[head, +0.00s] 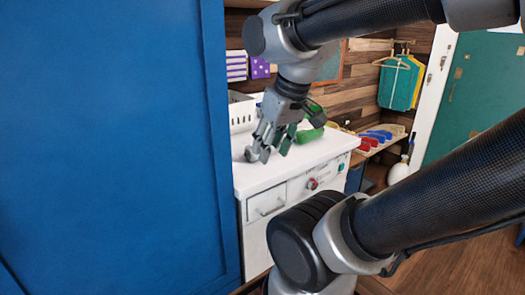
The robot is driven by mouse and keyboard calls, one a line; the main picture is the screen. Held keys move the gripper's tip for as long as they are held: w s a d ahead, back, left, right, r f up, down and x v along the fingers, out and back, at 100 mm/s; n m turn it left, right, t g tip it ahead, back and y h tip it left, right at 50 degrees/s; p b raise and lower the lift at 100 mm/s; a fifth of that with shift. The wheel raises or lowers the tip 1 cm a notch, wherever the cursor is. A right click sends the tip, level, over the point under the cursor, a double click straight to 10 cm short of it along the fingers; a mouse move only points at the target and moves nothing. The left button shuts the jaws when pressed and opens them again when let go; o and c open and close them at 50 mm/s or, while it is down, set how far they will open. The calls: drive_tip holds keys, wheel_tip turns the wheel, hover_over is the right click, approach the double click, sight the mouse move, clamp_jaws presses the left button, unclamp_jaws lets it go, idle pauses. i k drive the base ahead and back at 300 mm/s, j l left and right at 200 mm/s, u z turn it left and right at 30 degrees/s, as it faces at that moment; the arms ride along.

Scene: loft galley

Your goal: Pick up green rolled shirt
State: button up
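A green cloth bundle (310,134), which looks like the green rolled shirt, lies on the white top of the cabinet. It is partly hidden behind my gripper and wrist. My gripper (272,153) points down over the white top, to the left of and in front of the green bundle. Its fingers look spread apart, and I see nothing held between them. Whether a finger touches the bundle cannot be told from this view.
A white basket (241,112) stands at the back left of the white top (258,178). A tall blue panel (110,150) fills the left. Red and blue items (375,137) lie on a wooden shelf to the right. Green and yellow clothes (398,85) hang behind.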

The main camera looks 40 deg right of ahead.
sight(310, 133)
drive_tip(key=i+l+z, duration=0.1)
drive_tip(key=l, duration=0.25)
drive_tip(key=i+l+z, duration=0.1)
drive_tip(key=l, duration=0.25)
drive_tip(key=i+l+z, duration=0.1)
drive_tip(key=l, duration=0.25)
drive_tip(key=i+l, duration=0.2)
drive_tip(key=l+z, duration=0.05)
drive_tip(key=l, duration=0.1)
